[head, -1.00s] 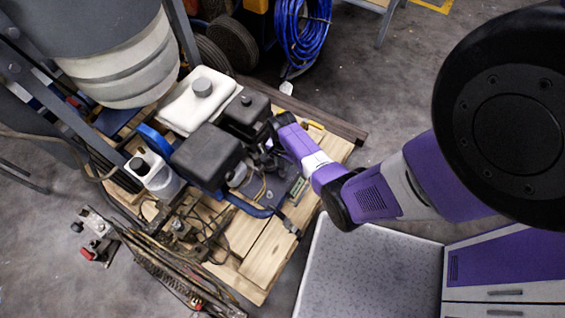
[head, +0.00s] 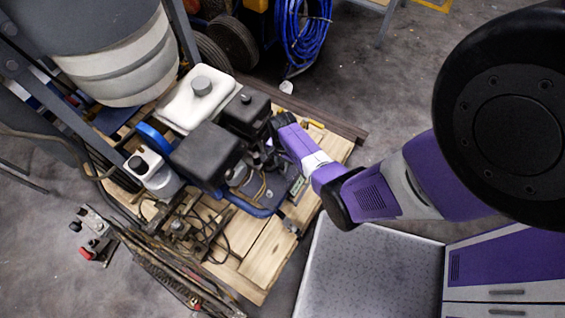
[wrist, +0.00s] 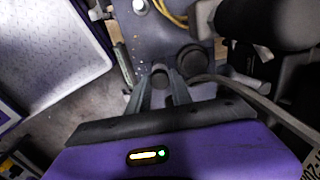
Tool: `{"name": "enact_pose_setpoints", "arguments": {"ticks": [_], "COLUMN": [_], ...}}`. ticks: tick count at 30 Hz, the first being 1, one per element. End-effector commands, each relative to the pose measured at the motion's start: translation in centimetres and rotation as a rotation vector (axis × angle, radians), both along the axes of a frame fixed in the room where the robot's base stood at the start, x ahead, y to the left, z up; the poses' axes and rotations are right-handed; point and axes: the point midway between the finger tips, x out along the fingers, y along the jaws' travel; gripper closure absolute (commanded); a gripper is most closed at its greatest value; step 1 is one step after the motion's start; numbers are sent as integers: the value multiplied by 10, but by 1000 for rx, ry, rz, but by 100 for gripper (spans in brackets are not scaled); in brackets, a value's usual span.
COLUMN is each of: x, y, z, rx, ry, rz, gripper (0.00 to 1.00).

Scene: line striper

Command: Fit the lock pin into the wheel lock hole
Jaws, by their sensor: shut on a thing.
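In the wrist view my gripper (wrist: 160,88) is shut on a small grey round-ended piece (wrist: 160,73), which I take to be the lock pin. Most of it is hidden between the fingers. The fingertips are over a grey-blue metal plate (wrist: 155,38) of the line striper. A dark round part (wrist: 190,60) lies just right of the fingertips; I cannot tell whether it is the wheel lock hole. In the head view my wrist reaches in at the right side of the striper (head: 207,156), and the fingers and pin are hidden there.
The striper stands on a wooden pallet (head: 262,262). Its engine parts and a cable (wrist: 240,90) are close to the right of my fingers. A bolt head (wrist: 139,6) is on the plate. A speckled light-grey surface (head: 370,270) lies at lower right. A blue hose (head: 300,35) hangs behind.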

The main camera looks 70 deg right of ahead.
Motion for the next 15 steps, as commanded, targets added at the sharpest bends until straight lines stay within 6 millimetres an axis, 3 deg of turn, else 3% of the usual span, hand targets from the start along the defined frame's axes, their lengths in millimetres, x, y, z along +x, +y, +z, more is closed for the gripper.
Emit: {"name": "enact_pose_setpoints", "arguments": {"ticks": [10,11,14,15], "x": [0,0,0,0], "y": [0,0,0,0], "z": [-9,-8,-8,-7], "rx": [0,0,0,0], "ry": [0,0,0,0], "rz": [1,1,1,1], "gripper": [100,68,49,49]}}
